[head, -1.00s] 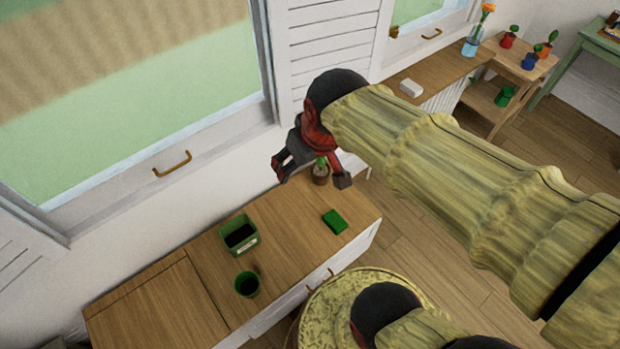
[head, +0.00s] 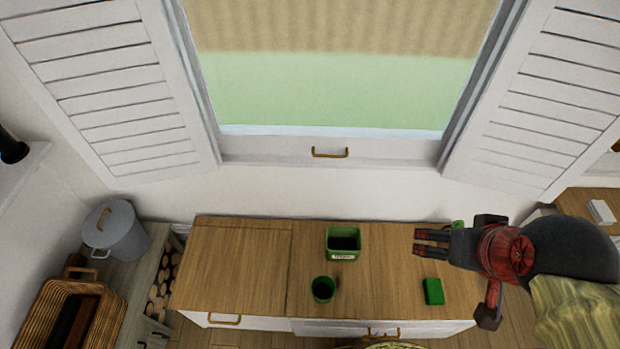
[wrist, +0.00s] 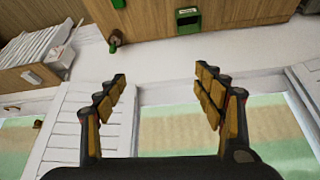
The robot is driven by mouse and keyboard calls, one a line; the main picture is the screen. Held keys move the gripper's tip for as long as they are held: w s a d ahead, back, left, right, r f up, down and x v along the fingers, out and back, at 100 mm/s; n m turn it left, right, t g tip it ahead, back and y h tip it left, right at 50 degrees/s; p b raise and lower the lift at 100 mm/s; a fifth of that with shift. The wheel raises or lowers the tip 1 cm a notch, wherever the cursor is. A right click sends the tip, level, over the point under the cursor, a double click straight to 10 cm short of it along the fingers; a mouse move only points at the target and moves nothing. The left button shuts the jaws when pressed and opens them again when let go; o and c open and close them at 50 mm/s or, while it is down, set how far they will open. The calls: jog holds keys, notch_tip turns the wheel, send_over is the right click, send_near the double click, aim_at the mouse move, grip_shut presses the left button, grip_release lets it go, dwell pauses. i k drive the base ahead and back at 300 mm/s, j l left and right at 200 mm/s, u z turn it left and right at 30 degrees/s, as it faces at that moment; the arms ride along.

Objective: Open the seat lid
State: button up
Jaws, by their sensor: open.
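The wooden bench top has a separate square panel at its left end, marked off by a seam, which looks like the seat lid (head: 238,268). It lies flat and closed, and nothing rests on it. A brass handle (head: 225,319) is on the white front below it. My gripper (head: 418,243) is over the right part of the bench, well right of the lid, with its fingers pointing left. In the wrist view my gripper (wrist: 160,95) is open and empty. I cannot make out the lid in the wrist view.
A green square planter (head: 343,256), a green cup (head: 323,289) and a green block (head: 433,291) are on the bench right of the seam. A small plant (head: 458,224) is partly hidden behind my gripper. A grey lidded pot (head: 117,235) and a basket (head: 72,310) are at the left.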

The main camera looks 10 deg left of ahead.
aim_at(240, 271)
jog(key=u, duration=2.25)
